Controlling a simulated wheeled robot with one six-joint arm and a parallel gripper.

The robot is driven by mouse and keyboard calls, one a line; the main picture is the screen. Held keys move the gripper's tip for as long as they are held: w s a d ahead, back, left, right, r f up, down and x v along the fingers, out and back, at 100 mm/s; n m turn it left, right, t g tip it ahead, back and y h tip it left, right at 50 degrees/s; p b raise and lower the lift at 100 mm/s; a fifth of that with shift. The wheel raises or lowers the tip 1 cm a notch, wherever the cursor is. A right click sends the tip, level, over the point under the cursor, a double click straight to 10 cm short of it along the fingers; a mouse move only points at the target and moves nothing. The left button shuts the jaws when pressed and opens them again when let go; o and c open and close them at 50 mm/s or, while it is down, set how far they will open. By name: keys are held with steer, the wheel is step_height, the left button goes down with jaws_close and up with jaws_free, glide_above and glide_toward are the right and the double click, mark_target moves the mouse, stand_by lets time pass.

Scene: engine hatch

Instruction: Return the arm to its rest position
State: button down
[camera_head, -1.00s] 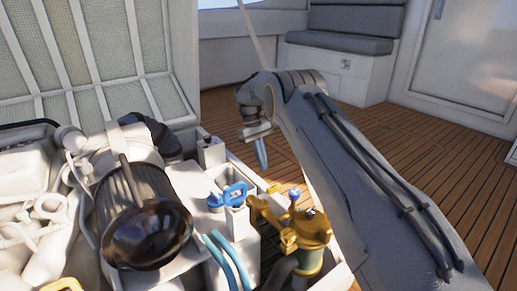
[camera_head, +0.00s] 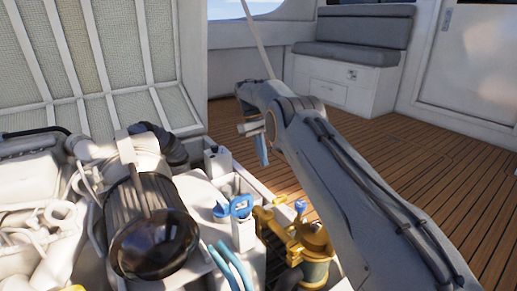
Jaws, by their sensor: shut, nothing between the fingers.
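My arm (camera_head: 360,190) reaches in from the lower right and stretches up to the middle of the head view. My gripper (camera_head: 262,152) hangs at its far end, pointing down, with its fingers together and nothing visible between them. It is in the air above and behind the engine hatch, apart from the parts below. Its wrist is partly hidden by the arm's elbow.
The open hatch holds a dark cylinder (camera_head: 150,240), a blue handle (camera_head: 236,206) and a brass fitting (camera_head: 310,238). A raised hatch lid (camera_head: 95,60) stands at left. A bench (camera_head: 345,60) is behind. Wooden deck (camera_head: 440,150) lies clear at right.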

steer(key=s+a+r+t+p, duration=0.1)
steer(key=s+a+r, duration=0.6)
steer(key=a+r, duration=0.35)
steer(key=s+a+r+t+y+p, duration=0.1)
steer(key=s+a+r, duration=0.25)
steer(key=s, duration=0.35)
steer(key=s+a+r+y, duration=0.1)
steer(key=s+a+r, duration=0.1)
steer(key=s+r, duration=0.35)
steer(key=s+d+f+t+y+p, duration=0.1)
steer(key=s+d, duration=0.2)
steer(key=s, duration=1.5)
steer(key=s+d+f+t+y+p, duration=0.1)
steer(key=s+d+p, duration=0.15)
steer(key=s, duration=1.65)
steer(key=d+r+m+p, duration=0.3)
steer(key=d+r+p, duration=0.7)
steer(key=r+p, duration=0.4)
steer(key=d+r+m+h+p, duration=0.1)
steer(key=d+r+m+p, duration=0.2)
steer(key=d+r+p, duration=0.8)
step_height(320, 180, up, 4)
steer(key=w+p, duration=0.1)
steer(key=p, duration=1.1)
steer(key=shift+f+m+h, duration=0.15)
steer(key=shift+m+h, duration=0.15)
steer(key=shift+m, duration=0.1)
steer(key=shift+s, duration=0.1)
